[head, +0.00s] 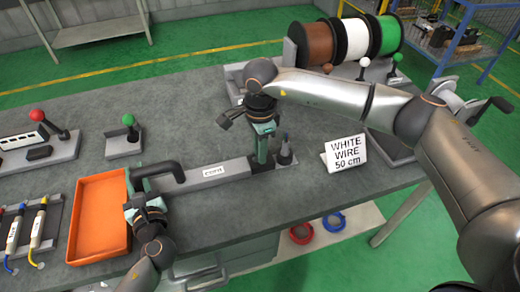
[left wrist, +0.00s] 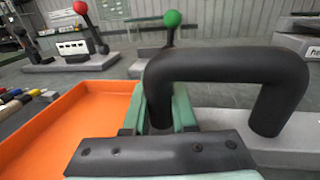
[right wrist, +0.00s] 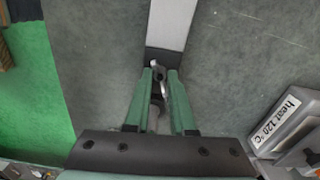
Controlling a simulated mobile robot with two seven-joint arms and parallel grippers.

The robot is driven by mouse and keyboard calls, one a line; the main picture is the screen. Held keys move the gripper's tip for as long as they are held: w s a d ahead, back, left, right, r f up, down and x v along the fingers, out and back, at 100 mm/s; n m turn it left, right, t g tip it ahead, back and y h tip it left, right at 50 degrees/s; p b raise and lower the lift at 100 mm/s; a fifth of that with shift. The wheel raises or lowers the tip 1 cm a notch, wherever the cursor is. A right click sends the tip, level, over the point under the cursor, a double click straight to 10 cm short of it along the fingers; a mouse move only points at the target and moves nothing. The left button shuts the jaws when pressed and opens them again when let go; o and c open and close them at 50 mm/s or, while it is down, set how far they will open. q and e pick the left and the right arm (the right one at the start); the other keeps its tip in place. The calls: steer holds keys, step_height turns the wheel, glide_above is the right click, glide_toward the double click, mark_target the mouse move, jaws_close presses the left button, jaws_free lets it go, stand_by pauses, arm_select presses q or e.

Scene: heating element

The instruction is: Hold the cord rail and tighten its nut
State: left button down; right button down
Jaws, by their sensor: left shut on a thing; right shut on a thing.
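The cord rail (head: 222,172) is a long grey bar on the table with a white label and a black handle (head: 160,168) at its left end. My left gripper (head: 143,203) is shut on the near leg of that handle, which also shows in the left wrist view (left wrist: 228,62). My right gripper (head: 263,158) points down at the rail's right end. In the right wrist view its green fingers (right wrist: 159,100) are shut on a small metal part (right wrist: 161,88), seemingly the nut.
An orange tray (head: 100,218) lies left of my left gripper. A "white wire 50 cm" sign (head: 346,153) stands further right. Wire spools (head: 350,40) are at the back. The table between is clear.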

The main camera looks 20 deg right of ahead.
steer(key=m, duration=2.2)
steer(key=shift+m, duration=0.4)
steer(key=c, duration=0.8)
jaws_free()
steer(key=shift+o, duration=0.2)
